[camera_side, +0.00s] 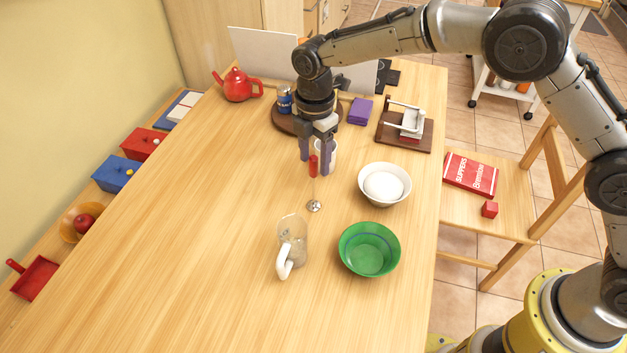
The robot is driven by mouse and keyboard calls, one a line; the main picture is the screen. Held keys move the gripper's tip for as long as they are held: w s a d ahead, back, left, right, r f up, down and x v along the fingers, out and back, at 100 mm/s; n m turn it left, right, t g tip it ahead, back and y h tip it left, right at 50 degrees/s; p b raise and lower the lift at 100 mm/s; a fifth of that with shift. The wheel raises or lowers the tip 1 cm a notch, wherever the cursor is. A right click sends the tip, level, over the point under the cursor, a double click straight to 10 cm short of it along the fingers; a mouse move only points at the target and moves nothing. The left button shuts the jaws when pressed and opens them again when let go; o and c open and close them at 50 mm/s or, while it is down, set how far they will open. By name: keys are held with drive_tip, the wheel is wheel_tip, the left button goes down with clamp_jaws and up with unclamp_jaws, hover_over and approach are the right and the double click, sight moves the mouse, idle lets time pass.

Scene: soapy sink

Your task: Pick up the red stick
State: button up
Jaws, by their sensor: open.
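The red stick (313,166) stands out as a short upright red handle in the middle of the table. A thin rod runs down from it to a small metal disc (314,206) at table height. My gripper (315,167) points down from above with its two purple fingers apart. One finger shows on each side of the red handle in the picture. I cannot tell whether either finger touches it. A white cup (331,151) is partly hidden behind the gripper.
A clear jug (292,230) with a white handle stands in front. A green bowl (370,249) and a white bowl (384,184) with a white round thing are to the right. A red teapot (238,87) is at the back left. The table's left side is clear.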

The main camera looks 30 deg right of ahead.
sight(314, 174)
drive_tip(key=shift+w+f, duration=0.15)
drive_tip(key=shift+f, duration=1.7)
clamp_jaws()
